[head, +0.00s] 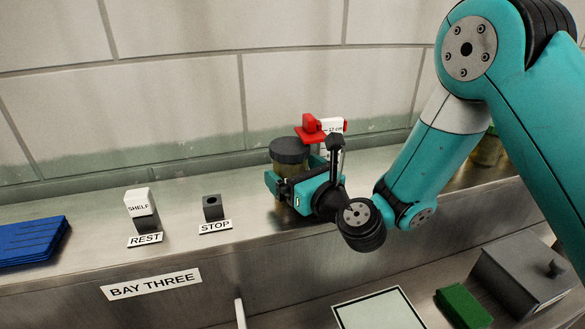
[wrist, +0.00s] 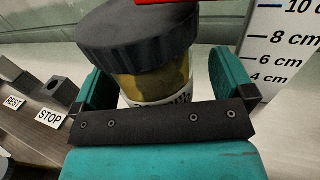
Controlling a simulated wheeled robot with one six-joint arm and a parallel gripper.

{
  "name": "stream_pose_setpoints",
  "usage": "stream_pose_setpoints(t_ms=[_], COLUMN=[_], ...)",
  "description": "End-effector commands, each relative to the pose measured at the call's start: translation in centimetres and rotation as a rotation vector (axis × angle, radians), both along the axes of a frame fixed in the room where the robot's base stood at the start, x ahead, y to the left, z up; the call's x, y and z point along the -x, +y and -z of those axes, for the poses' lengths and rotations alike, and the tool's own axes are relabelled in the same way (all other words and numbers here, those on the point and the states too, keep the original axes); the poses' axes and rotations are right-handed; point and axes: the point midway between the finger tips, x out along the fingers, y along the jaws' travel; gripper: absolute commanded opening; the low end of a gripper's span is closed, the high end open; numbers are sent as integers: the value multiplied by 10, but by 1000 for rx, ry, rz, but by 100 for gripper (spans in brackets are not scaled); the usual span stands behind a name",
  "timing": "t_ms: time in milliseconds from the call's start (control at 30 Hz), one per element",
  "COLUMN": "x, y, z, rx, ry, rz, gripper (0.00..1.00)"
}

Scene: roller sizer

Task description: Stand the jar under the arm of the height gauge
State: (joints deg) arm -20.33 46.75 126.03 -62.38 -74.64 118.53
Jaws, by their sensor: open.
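The jar (head: 289,155) has a black lid and a yellowish-brown body with a white label. It stands upright on the steel ledge, and it also shows in the wrist view (wrist: 138,45). My gripper (head: 285,181) is open, with its teal fingers on either side of the jar. In the wrist view a gap shows beside the jar at the right finger. The height gauge (head: 330,127) has a white scale marked in cm and a red arm (head: 309,127). In the wrist view the red arm (wrist: 165,1) crosses the top edge above the lid; the scale (wrist: 285,50) is right of the jar.
A small dark block (head: 212,207) stands behind the STOP label (head: 215,227). A SHELF block (head: 141,208) stands behind the REST label. Blue slabs (head: 32,241) lie at far left. Below are a grey box (head: 525,275) and a green block (head: 463,306). The ledge between STOP and my gripper is clear.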

Motion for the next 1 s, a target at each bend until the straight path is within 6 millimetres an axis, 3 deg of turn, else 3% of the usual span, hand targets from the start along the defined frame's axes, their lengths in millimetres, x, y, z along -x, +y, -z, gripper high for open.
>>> stream_pose_setpoints(t_ms=[333,600,1000], x=[2,1,5], y=[11,10,4], z=[-1,-1,3], rx=[-1,0,0], ry=[-3,-2,-1], rz=[-14,-12,-25], gripper=[100,40,40])
